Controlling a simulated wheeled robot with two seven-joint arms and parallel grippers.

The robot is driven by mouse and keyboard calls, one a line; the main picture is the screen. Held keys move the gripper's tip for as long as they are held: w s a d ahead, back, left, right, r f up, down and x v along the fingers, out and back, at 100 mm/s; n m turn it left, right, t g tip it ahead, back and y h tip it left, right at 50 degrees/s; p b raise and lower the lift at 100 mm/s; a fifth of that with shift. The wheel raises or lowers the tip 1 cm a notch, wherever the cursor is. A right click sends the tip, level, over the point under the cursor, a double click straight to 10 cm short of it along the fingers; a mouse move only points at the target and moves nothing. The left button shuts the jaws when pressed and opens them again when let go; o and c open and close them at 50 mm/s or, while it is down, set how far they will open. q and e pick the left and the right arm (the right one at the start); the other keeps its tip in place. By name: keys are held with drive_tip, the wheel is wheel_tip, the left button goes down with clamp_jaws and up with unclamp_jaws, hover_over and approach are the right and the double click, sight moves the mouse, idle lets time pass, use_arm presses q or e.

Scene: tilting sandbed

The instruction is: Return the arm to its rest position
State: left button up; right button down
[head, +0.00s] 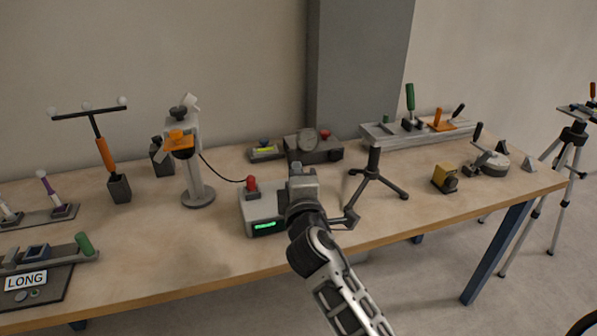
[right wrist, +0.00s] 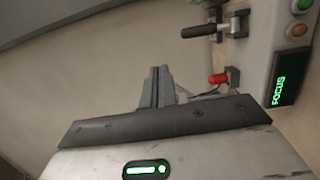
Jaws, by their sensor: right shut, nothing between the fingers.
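My right gripper (head: 303,178) is at the front middle of the table, its arm coming in from the lower right. It overlaps the right side of a grey box (head: 262,203) with a green display and a red knob (head: 251,185); I cannot tell whether it touches the box. In the right wrist view the two grey fingers (right wrist: 157,87) are together with nothing between them. That view also shows a red knob (right wrist: 217,79) and a panel with a green FOCUS display (right wrist: 279,90) to the right of the fingers. My left gripper is not in view.
A black tripod stand (head: 372,175) stands close to the right of the gripper. A white scope-like stand (head: 195,165) with a cable is left of the box. A yellow block (head: 444,178) and a lever rail (head: 415,132) are farther right. The table's front edge (head: 230,281) is nearby.

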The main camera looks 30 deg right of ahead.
drive_tip(key=shift+s+a+r, duration=0.15)
drive_tip(key=shift+s, duration=0.25)
